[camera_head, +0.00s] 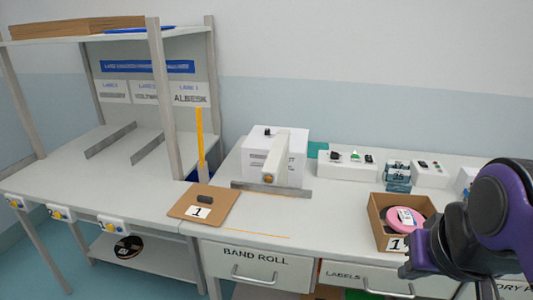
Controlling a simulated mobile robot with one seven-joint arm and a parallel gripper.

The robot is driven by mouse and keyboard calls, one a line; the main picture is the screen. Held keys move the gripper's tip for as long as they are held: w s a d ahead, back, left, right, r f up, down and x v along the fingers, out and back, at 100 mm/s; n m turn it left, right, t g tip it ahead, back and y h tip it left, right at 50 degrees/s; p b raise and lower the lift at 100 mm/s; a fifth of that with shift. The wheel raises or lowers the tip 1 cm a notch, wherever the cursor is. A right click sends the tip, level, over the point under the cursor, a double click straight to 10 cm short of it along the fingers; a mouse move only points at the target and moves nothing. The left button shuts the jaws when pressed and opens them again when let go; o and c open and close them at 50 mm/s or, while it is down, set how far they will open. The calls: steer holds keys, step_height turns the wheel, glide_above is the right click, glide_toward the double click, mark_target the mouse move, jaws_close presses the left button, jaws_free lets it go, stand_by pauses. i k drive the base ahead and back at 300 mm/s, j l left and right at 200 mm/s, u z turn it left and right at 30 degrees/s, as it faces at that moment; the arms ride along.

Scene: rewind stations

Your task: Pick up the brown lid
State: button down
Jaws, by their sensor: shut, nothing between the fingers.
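The brown lid (225,207) is a flat square board with a dark knob-like block (205,199) on top and a white "1" label on its front edge. It lies on the workbench, left of centre. My gripper (416,266) is dark and hangs at the lower right, in front of the bench and far to the right of the lid. Its fingertips are small in view; it looks shut and holds nothing visible. Nothing covers the lid.
An open brown box (378,220) marked "1" holds a pink roll (404,222); it stands close to my gripper. A white machine (275,150) with a metal plate (270,190) stands behind the lid. A shelf post (158,100) rises to its left. Drawers (255,264) are below.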

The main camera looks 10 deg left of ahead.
mark_target(204, 204)
steer(key=u, duration=1.2)
steer(key=z, duration=1.7)
steer(key=u, duration=1.7)
steer(key=i+j+z, duration=0.1)
steer(key=z, duration=1.35)
steer(key=j+z, duration=0.4)
steer(key=k+j+z, duration=0.1)
steer(key=j+z, duration=0.3)
steer(key=l, duration=0.1)
